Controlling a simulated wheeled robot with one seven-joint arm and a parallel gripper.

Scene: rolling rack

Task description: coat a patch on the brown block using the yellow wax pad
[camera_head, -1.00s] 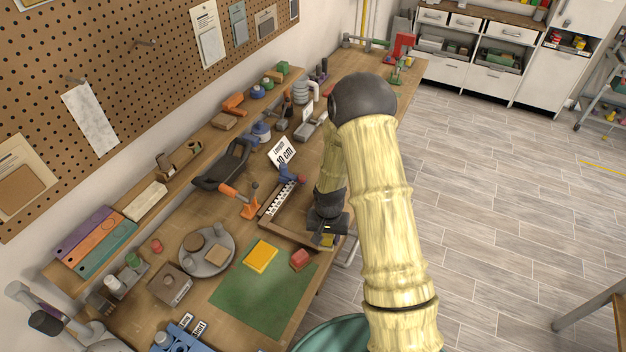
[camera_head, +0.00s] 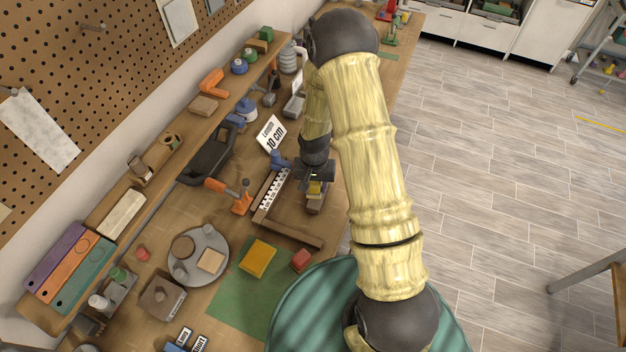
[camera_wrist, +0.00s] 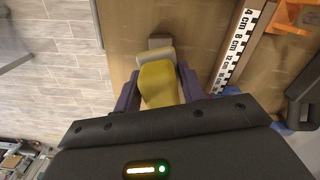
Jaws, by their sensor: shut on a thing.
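My gripper (camera_head: 315,178) is shut on a yellow piece, which I take for the yellow wax pad (camera_wrist: 160,85). It sits between the dark fingers in the wrist view and shows as a small yellow patch in the head view (camera_head: 315,188). A paler band and a small grey-brown piece (camera_wrist: 160,43) show just beyond it; I cannot tell whether they touch the table. The gripper is beside the ruler (camera_head: 274,190). A tan-brown block (camera_head: 210,260) lies on the round grey tray (camera_head: 222,241). I cannot tell which piece is the task's brown block.
A wooden bar (camera_head: 290,234) joins the ruler's frame. An orange clamp (camera_head: 238,198) stands left of it. Open floor lies right of the bench.

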